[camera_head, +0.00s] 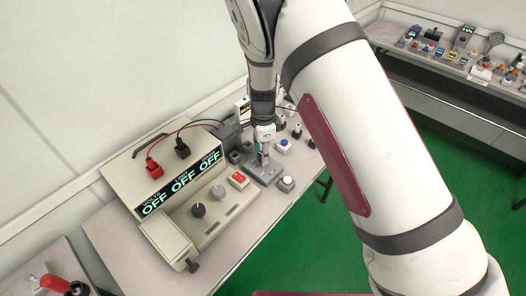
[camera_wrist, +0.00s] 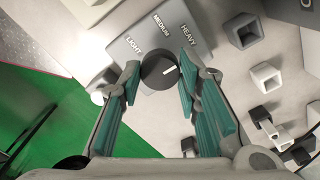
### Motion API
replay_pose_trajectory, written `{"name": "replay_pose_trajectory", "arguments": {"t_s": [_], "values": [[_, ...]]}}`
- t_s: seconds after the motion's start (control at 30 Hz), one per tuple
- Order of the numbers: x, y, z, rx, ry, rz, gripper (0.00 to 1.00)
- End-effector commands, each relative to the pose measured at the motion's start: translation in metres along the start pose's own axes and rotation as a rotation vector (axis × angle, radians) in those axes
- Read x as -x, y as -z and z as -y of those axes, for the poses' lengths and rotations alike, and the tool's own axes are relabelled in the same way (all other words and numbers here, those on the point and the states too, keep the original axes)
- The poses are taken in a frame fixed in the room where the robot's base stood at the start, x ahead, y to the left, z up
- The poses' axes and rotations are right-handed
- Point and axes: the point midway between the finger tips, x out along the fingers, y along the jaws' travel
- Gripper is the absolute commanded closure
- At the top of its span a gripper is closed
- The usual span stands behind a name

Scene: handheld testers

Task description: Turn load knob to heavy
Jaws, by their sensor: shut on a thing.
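The load knob (camera_wrist: 158,72) is dark and round with a white pointer line, on a grey box (camera_wrist: 147,45) lettered LIGHT, MEDIUM and HEAVY. In the wrist view, the pointer is turned right and slightly up, on the HEAVY side of the dial. My gripper (camera_wrist: 160,66) is shut on the knob, with one teal-padded finger on each side of it. In the head view, my gripper (camera_head: 263,151) points down at the grey box (camera_head: 267,176) on the bench; the knob is hidden there by the fingers.
A beige power supply (camera_head: 158,217) with OFF displays stands to the left, with red and black leads on top. Another bench (camera_head: 450,85) stands at the back right.

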Motion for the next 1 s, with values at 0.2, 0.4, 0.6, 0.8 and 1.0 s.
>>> {"name": "replay_pose_trajectory", "arguments": {"t_s": [0.2,0.4,0.6,0.8,1.0], "values": [[-0.001,0.0,-0.001,-0.001,-0.002,0.0,0.49],[-0.001,0.0,0.0,0.0,-0.001,0.0,0.49],[0.006,0.0,0.001,0.001,0.002,0.001,0.49],[0.038,0.0,0.001,0.002,0.004,0.001,0.49],[0.08,-0.001,0.001,0.002,0.003,0.002,0.49]]}}
